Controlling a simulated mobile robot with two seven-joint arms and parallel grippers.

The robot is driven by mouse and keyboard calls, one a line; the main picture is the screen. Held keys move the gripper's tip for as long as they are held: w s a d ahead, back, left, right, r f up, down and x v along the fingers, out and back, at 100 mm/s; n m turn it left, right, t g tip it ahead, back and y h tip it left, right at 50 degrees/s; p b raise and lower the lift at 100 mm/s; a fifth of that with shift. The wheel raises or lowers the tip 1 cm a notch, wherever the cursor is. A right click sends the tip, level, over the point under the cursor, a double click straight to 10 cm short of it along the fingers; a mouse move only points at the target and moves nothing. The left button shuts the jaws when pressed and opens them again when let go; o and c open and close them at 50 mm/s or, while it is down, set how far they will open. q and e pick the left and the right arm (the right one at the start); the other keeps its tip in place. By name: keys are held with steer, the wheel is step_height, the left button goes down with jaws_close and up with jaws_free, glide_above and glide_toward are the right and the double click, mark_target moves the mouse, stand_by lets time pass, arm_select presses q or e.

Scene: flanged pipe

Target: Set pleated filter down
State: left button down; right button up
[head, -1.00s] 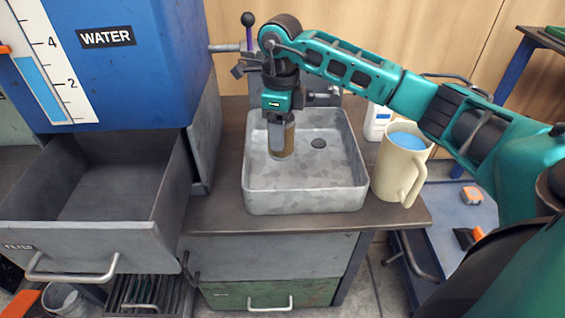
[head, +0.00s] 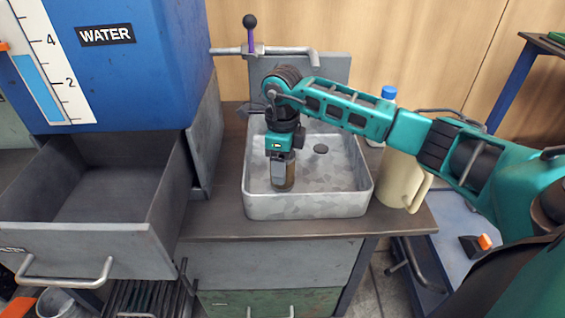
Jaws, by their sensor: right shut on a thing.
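The pleated filter (head: 289,176) is a small brownish cylinder with a grey part showing at its front. It is upright in the metal sink basin (head: 305,207), in the left half near the front. My right gripper (head: 283,166) points straight down and is shut on the filter from above. The filter's lower end is at or close to the basin floor; I cannot tell whether it touches. The far side of the filter is hidden. My left gripper is not in view.
A cream jug (head: 396,180) stands right of the basin, partly behind my arm. A blue-capped bottle (head: 388,95) is behind it. A tap with a purple lever (head: 251,38) is at the back. An open, empty drawer (head: 90,240) juts out left under the blue water tank (head: 110,70).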

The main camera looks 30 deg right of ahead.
steer(key=o, duration=1.1)
steer(key=shift+f, duration=0.1)
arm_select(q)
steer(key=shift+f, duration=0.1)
arm_select(e)
step_height(320, 180, up, 12)
steer(key=p, duration=0.3)
steer(key=shift+f, duration=0.1)
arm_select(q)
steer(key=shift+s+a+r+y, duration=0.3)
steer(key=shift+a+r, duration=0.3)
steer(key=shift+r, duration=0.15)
arm_select(e)
steer(key=shift+r, duration=0.3)
